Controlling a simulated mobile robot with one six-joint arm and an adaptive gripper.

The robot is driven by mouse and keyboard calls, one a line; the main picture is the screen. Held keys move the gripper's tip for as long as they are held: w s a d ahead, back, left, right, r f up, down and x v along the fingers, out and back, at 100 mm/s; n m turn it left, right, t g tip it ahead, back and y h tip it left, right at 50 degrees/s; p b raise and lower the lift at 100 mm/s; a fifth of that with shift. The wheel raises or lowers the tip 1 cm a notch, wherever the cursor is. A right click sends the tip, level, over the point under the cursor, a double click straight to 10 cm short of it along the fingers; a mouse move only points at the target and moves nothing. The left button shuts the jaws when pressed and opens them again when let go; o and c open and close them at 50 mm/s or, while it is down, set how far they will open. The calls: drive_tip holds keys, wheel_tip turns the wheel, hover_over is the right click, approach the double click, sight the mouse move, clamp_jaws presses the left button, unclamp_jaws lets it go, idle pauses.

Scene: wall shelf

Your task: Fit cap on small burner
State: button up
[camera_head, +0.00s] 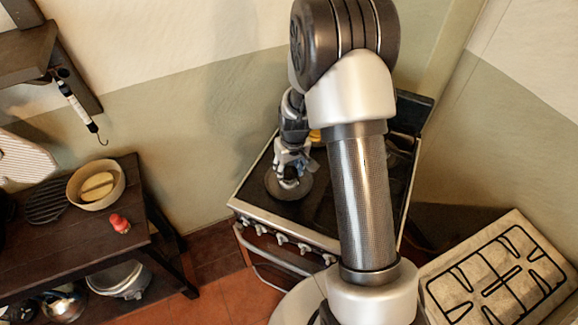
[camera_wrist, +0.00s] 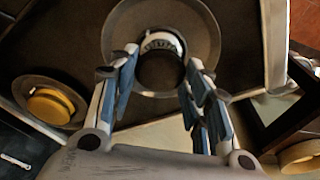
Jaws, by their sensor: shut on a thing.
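My gripper (camera_head: 290,168) is low over the front left part of the stove top (camera_head: 317,207). In the wrist view my gripper (camera_wrist: 160,62) is shut on a dark round cap (camera_wrist: 161,74), its fingers on either side. Just beyond and partly behind the cap is a burner with a pale toothed ring (camera_wrist: 160,41), in a wide grey round dish (camera_wrist: 205,38). The dish also shows under the gripper in the head view (camera_head: 300,192). The cap overlaps the near part of the ring; I cannot tell whether they touch. The cap is not distinguishable in the head view.
A yellow disc (camera_wrist: 49,106) sits in another burner dish at left in the wrist view. Knobs (camera_head: 282,238) line the stove front. A bench (camera_head: 75,247) at left holds a bowl (camera_head: 75,200) and a red item (camera_head: 120,223). A black grate (camera_head: 500,278) lies at right.

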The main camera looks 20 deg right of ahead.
drive_tip(key=shift+f+b, duration=0.4)
drive_tip(key=shift+f, duration=0.3)
drive_tip(key=shift+f+b, duration=0.45)
drive_tip(key=shift+b, duration=0.2)
idle(1.0)
drive_tip(key=o, duration=1.1)
drive_tip(key=shift+o, duration=0.4)
drive_tip(key=shift+o, duration=1.3)
drive_tip(key=shift+r, duration=0.1)
drive_tip(key=shift+r+p, duration=2.35)
drive_tip(key=shift+r, duration=1.05)
